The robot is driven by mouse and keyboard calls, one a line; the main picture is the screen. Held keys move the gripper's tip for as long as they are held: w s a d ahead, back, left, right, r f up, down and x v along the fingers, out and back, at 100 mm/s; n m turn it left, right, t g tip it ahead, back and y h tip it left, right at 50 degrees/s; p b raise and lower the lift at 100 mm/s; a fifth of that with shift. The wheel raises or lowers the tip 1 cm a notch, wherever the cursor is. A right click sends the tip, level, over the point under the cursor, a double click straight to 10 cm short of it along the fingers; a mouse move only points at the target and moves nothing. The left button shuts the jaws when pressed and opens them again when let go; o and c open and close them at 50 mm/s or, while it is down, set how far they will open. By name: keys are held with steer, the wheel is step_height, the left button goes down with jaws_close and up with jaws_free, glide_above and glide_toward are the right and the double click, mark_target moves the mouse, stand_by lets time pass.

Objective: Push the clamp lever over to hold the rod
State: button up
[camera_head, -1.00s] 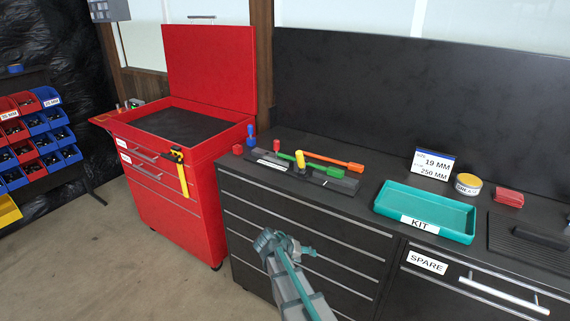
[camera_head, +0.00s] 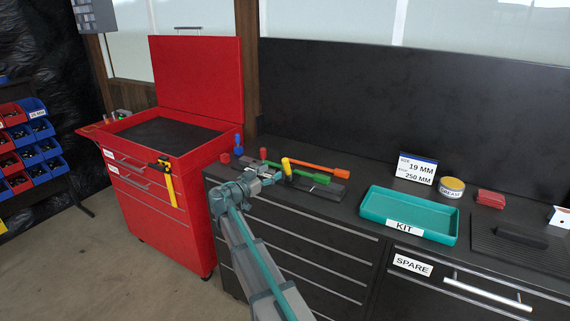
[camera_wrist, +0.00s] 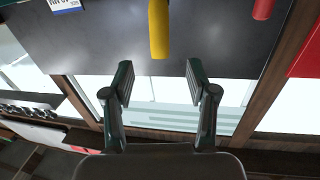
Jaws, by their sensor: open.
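A clamp fixture (camera_head: 327,191) lies on the dark bench top, partly hidden behind my arm. A yellow-gripped lever (camera_head: 286,166) stands up from it. In the wrist view the yellow grip (camera_wrist: 159,28) hangs in from the top edge, ahead of the gap between my fingers and apart from them. My gripper (camera_head: 276,177) is beside the lever on its left, and its fingers (camera_wrist: 158,80) are spread with nothing between them. I cannot pick out the rod with certainty.
A teal KIT tray (camera_head: 380,204) is to the right. The red cart (camera_head: 190,215) stands left with its lid raised.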

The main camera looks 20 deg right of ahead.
mark_target(283, 165)
steer(key=p+x, duration=0.3)
steer(key=x, duration=0.5)
steer(key=shift+w+d, duration=0.15)
steer(key=shift+d, duration=0.25)
jaws_close()
